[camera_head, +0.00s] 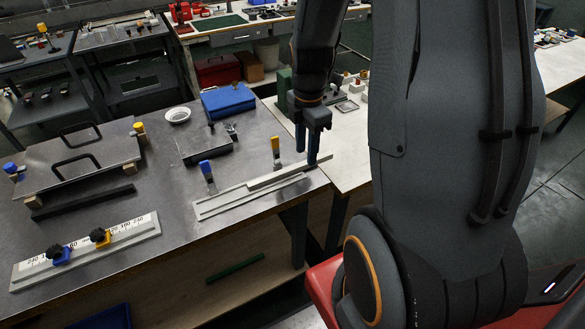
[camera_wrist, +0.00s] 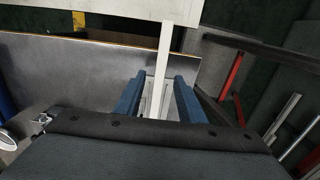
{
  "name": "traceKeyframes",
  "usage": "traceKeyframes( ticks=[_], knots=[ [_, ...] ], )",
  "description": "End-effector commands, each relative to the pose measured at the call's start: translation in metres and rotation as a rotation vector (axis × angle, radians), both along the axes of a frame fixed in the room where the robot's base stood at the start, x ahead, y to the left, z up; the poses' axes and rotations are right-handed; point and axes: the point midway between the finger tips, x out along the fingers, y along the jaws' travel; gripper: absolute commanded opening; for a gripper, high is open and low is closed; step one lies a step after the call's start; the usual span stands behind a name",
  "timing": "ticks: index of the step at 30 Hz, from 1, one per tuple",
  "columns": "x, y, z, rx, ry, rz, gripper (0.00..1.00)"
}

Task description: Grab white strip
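The white strip (camera_head: 277,178) lies along the far edge of a pale slotted fixture on the metal table, its right end reaching the table's right edge. In the wrist view the strip (camera_wrist: 163,55) runs up the middle and passes between my two blue fingers. My gripper (camera_head: 307,148) points down over the strip's right part. In the wrist view my gripper (camera_wrist: 159,88) is open, with a gap visible on each side of the strip. Whether the fingertips reach below the strip's top is hard to tell.
The fixture (camera_head: 222,206) has an upright blue-handled clamp (camera_head: 206,170) and a yellow-handled clamp (camera_head: 276,149) close left of my gripper. A blue box (camera_head: 228,101) stands behind. A scale bar (camera_head: 90,250) lies at front left. A white-topped table (camera_head: 350,165) adjoins on the right.

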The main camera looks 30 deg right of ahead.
Motion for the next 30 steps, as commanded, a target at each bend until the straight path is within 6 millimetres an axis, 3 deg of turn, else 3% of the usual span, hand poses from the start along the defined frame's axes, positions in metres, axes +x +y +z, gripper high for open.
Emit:
traceKeyframes(
  ticks=[8, 17, 24, 30],
  knots=[
    [-0.001, 0.004, -0.029, 0.001, 0.002, -0.001, 0.36],
    [-0.001, 0.004, -0.033, 0.0, 0.0, -0.001, 0.36],
    [-0.001, 0.004, -0.033, 0.0, 0.0, -0.001, 0.0],
    [0.0, 0.004, -0.033, 0.0, 0.0, -0.001, 0.0]
  ],
)
